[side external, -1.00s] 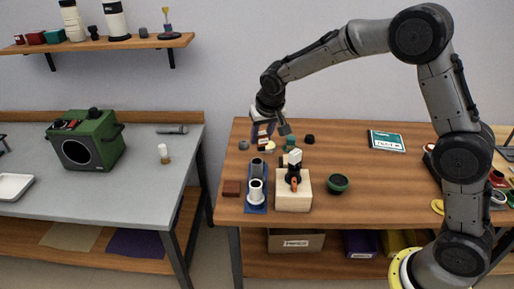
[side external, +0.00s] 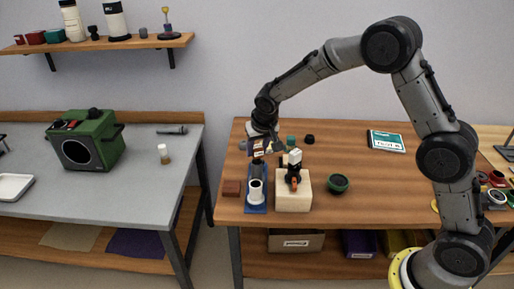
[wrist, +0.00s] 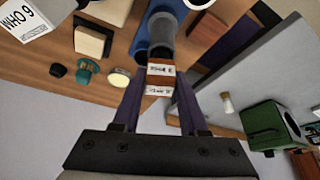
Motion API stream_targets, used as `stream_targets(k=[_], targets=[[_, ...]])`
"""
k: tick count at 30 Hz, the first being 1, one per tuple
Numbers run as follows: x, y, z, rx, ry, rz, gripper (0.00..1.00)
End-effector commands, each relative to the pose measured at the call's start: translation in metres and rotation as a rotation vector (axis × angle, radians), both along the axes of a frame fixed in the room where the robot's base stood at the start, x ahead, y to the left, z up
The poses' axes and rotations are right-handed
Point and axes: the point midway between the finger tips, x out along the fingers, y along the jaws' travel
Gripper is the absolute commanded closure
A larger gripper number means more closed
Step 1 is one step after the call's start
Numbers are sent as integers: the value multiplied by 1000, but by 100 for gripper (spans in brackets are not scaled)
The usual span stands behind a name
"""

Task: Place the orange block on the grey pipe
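My gripper (wrist: 160,88) has purple fingers, one on each side of the orange block (wrist: 160,78), which carries white labels. The fingers appear closed on it, and it is held off the table. In the side view my gripper (side external: 260,145) and the orange block (side external: 258,147) are just behind and above the grey pipe (side external: 257,165). The grey pipe (wrist: 163,28) stands on a blue tray (side external: 256,208), and the block covers part of the pipe's end in the wrist view. I cannot tell whether block and pipe touch.
A white pipe (side external: 255,191) stands on the tray in front of the grey pipe. A brown block (side external: 231,188) lies left; a wooden block (side external: 293,202) with a black-and-white item stands right. A green bowl (side external: 338,183) is farther right. The table's right-centre is mostly clear.

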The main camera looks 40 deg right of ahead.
Motion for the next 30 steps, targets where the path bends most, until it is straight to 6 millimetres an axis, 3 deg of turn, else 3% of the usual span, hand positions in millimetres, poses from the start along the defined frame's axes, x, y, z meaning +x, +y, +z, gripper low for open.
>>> stream_targets(k=[1,4,16,30], targets=[[0,0,0,0,0,0,46],[0,0,0,0,0,0,31],[-1,1,8,2,-2,0,31],[-32,14,90,1,-3,1,31]])
